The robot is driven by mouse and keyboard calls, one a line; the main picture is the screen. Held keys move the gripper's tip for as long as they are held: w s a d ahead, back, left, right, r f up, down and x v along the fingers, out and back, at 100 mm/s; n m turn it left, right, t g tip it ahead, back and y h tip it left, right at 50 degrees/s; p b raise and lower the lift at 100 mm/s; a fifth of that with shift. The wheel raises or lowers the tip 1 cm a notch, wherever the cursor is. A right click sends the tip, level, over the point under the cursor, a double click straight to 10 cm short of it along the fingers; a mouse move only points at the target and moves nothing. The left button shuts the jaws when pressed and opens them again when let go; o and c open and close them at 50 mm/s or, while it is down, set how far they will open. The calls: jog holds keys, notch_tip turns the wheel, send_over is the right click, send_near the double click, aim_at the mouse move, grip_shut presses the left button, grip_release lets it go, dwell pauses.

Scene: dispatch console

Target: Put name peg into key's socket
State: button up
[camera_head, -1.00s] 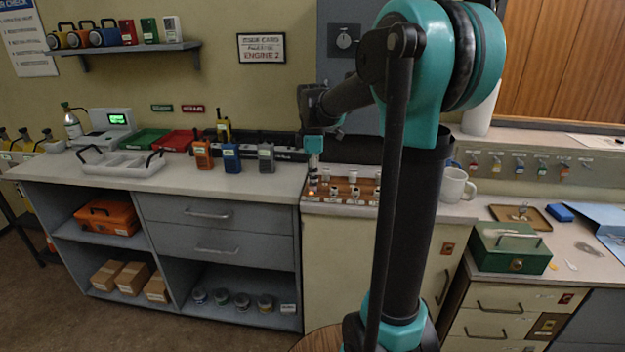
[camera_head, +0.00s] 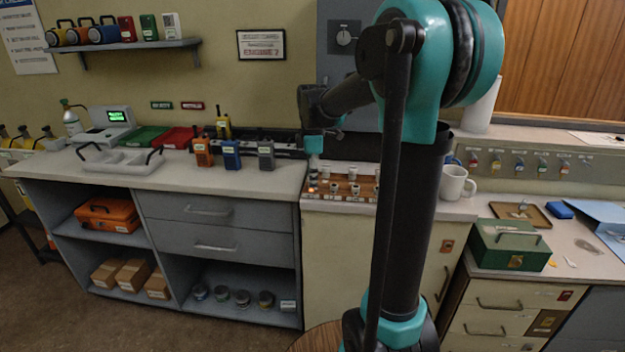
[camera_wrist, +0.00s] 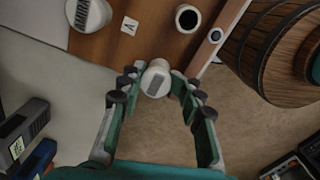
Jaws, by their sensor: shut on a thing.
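In the wrist view my gripper (camera_wrist: 156,84) is shut on a white name peg (camera_wrist: 157,77) with a grey label on its top; the label is too small to read. The peg is beside the edge of a brown peg board (camera_wrist: 150,48); I cannot tell whether it touches the board. A dark round socket (camera_wrist: 187,18) shows in a white ring on the board. Another white peg (camera_wrist: 90,12), lettered roughly "AMIRA", stands near a card marked "A" (camera_wrist: 129,26). In the head view my gripper (camera_head: 314,160) is over the left end of the board, its fingertips small.
Key tags (camera_head: 541,163) hang along the right wall strip. A white mug (camera_head: 456,183) stands right of the board, partly behind my arm. Radios (camera_head: 231,155) stand on the left counter. A green cash box (camera_head: 508,247) sits at right. A wooden barrel (camera_wrist: 275,50) shows in the wrist view.

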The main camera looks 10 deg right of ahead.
jog(key=shift+w+f, duration=0.15)
jog(key=shift+f, duration=0.4)
grip_shut()
dwell(0.9)
grip_release()
jog(key=shift+f, duration=0.35)
jog(key=shift+o, duration=0.2)
jog(key=o, duration=1.4)
jog(key=shift+r, duration=0.15)
jog(key=shift+r, duration=2.9)
